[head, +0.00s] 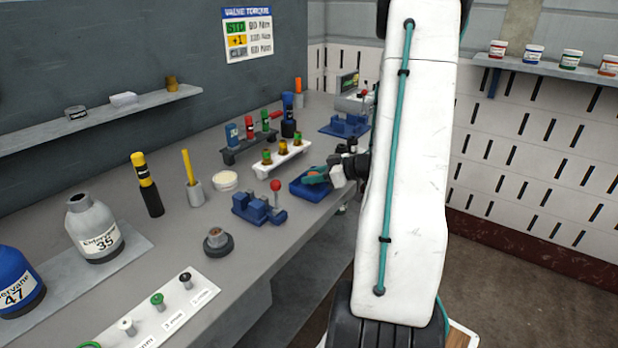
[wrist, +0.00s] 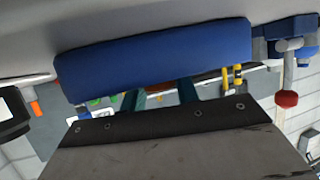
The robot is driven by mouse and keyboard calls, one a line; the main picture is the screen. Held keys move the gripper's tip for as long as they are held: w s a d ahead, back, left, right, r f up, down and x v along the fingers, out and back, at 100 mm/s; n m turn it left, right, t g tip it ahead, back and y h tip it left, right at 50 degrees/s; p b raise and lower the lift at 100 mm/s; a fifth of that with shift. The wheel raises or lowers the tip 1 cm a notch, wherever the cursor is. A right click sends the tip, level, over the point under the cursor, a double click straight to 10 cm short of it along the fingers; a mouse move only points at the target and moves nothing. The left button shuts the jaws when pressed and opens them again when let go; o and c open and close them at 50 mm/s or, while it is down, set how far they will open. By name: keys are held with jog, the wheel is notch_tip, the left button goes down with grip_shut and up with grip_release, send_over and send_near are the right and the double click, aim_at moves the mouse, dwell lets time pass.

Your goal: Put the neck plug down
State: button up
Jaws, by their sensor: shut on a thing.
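My gripper (head: 317,176) is at the blue tray (head: 298,189) on the bench, with its teal fingers low over the tray. In the wrist view the gripper's two fingers (wrist: 159,97) run in behind the blue tray wall (wrist: 150,60), which hides their tips. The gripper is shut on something. The neck plug cannot be made out in either view; the fingers and tray wall hide what is held, so I cannot tell whether it touches the tray floor.
A blue vise (head: 250,208) with a red-balled lever (head: 275,185) stands just left of the tray. A white rack (head: 283,158) with several small plugs is behind it. A dark round fitting (head: 217,243) stands nearer. Bare bench lies between the fitting and the vise.

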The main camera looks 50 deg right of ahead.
jog(key=shift+f, duration=0.25)
jog(key=shift+f, duration=0.1)
jog(key=shift+f, duration=0.1)
jog(key=o, duration=0.9)
